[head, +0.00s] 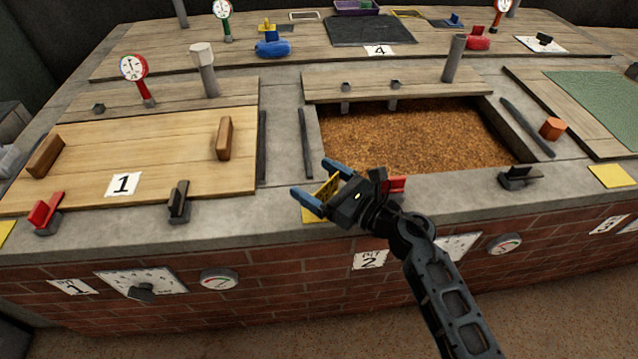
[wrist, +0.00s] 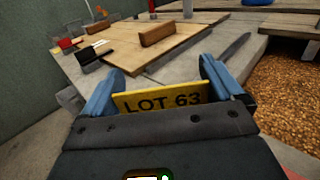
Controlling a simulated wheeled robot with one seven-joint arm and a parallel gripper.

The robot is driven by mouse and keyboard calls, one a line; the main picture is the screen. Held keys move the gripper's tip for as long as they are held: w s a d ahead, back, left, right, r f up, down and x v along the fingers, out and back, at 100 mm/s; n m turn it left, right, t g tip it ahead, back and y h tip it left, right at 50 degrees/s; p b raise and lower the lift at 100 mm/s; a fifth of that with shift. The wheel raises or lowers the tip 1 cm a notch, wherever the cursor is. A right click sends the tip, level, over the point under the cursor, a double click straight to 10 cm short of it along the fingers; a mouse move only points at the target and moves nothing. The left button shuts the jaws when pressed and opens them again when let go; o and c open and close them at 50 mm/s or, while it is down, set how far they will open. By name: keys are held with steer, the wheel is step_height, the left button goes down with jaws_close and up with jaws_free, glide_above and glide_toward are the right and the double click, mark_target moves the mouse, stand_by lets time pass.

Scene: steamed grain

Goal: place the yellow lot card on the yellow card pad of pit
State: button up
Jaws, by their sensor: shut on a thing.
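My gripper (head: 314,182) has blue fingers and is shut on a yellow lot card (head: 326,190), over the front concrete ledge at the left of pit 2's opening. In the wrist view the card (wrist: 160,99) stands between the fingers and reads "LOT 63". A yellow patch, apparently pit 2's card pad (head: 309,216), shows just below the gripper, mostly hidden by it. Whether the card touches it I cannot tell. Another yellow pad (head: 611,176) lies on the ledge at the right, and part of one (head: 5,232) shows at the left edge.
Pit 2 is open, full of brown grain (head: 410,135). A red lever (head: 395,185) stands right behind my gripper, and a black lever (head: 518,177) further right. A wooden lid (head: 150,150) covers pit 1, with a black lever (head: 179,200) in front. Bare ledge (head: 240,212) lies left of my gripper.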

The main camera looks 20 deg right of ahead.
steer(key=shift+f, duration=0.15)
steer(key=shift+f, duration=0.15)
steer(key=o, duration=0.7)
steer(key=shift+c, duration=0.2)
steer(key=shift+r, duration=0.2)
steer(key=shift+s+d+r, duration=0.1)
steer(key=v, duration=1.1)
steer(key=shift+s, duration=0.35)
steer(key=shift+d, duration=0.15)
